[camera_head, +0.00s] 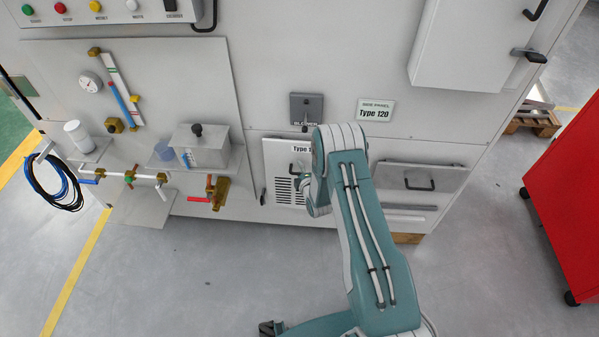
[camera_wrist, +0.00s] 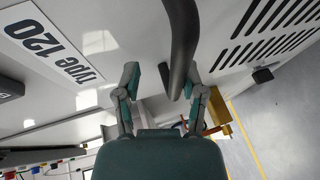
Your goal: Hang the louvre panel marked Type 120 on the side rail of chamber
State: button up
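The louvre panel (camera_head: 278,151) is a light panel with dark slots and a label starting "Type 1"; it is upright against the chamber front, left of my arm. I cannot tell whether its upper edge sits on a rail. In the wrist view the panel (camera_wrist: 222,22) shows its full "Type 120" label, slots and a black bar handle (camera_wrist: 183,45). My gripper (camera_wrist: 163,85) is open, with the handle passing between its fingers, nearer the right finger. A gap shows at the left finger. In the head view my arm hides the panel's right part and most of my gripper.
A "Side panel Type 120" sign (camera_head: 375,110) and a grey blower box (camera_head: 306,108) are on the chamber above. Valves and pipework (camera_head: 130,176) are at left. A handled drawer-like panel (camera_head: 420,178) is at right, and a red cabinet (camera_head: 572,195) stands beyond open floor.

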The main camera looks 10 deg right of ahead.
jog(key=shift+s+f, duration=0.1)
jog(key=shift+f, duration=0.05)
jog(key=shift+s, duration=0.3)
jog(key=a+v, duration=0.1)
jog(key=v, duration=1)
jog(key=shift+s+d, duration=0.15)
jog(key=shift+d, duration=0.3)
jog(key=shift+r, duration=0.2)
